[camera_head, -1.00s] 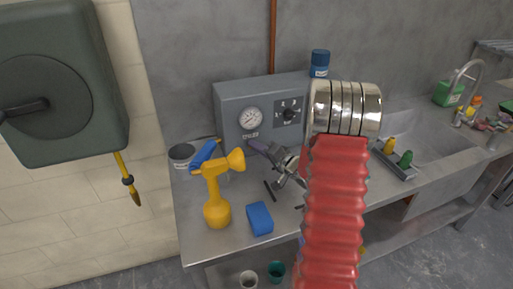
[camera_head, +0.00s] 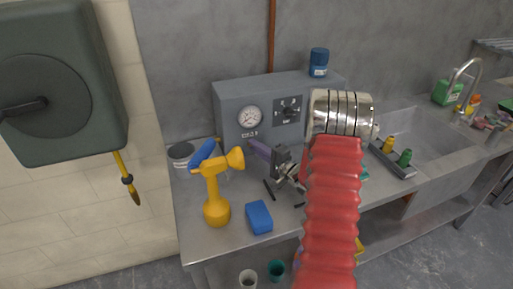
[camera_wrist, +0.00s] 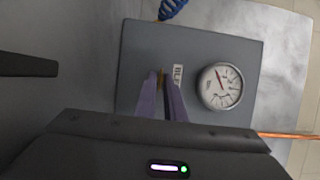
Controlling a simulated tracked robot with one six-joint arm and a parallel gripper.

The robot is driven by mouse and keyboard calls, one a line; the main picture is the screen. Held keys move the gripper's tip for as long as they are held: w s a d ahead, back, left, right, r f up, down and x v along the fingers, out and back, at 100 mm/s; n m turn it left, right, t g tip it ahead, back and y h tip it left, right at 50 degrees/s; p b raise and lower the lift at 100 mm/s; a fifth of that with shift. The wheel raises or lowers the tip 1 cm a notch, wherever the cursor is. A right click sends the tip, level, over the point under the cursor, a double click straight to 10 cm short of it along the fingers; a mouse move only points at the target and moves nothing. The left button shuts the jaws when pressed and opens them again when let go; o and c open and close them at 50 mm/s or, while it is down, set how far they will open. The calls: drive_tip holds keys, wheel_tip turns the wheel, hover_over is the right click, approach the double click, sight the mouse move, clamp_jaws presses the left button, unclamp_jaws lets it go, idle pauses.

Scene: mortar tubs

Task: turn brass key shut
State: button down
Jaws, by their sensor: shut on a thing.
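The grey box (camera_head: 230,100) with a round gauge (camera_head: 249,117) stands on the bench against the wall. In the wrist view, the box face (camera_wrist: 140,50) fills the middle, with the gauge (camera_wrist: 219,86) right of my fingers. My gripper (camera_wrist: 161,82) has two purple fingers shut on the small brass key (camera_wrist: 160,77), of which only a sliver shows between the tips. In the head view, my gripper (camera_head: 253,146) reaches the lower front of the box, below the gauge and its label. The key is hidden there, and its turned angle is unclear.
A black knob (camera_head: 289,111) is on the box. A sink (camera_head: 425,132) is at right. A copper pipe (camera_head: 272,35) runs up the wall.

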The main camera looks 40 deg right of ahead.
drive_tip(key=shift+d+f, duration=0.2)
drive_tip(key=c, duration=2.2)
unclamp_jaws()
drive_tip(key=o, duration=0.4)
drive_tip(key=shift+a+r, duration=0.1)
drive_tip(key=shift+a, duration=0.05)
drive_tip(key=shift+c, duration=0.2)
drive_tip(key=shift+s, duration=0.1)
drive_tip(key=s, duration=0.5)
drive_tip(key=s+d, duration=0.1)
drive_tip(key=s, duration=0.1)
drive_tip(key=shift+s, duration=0.15)
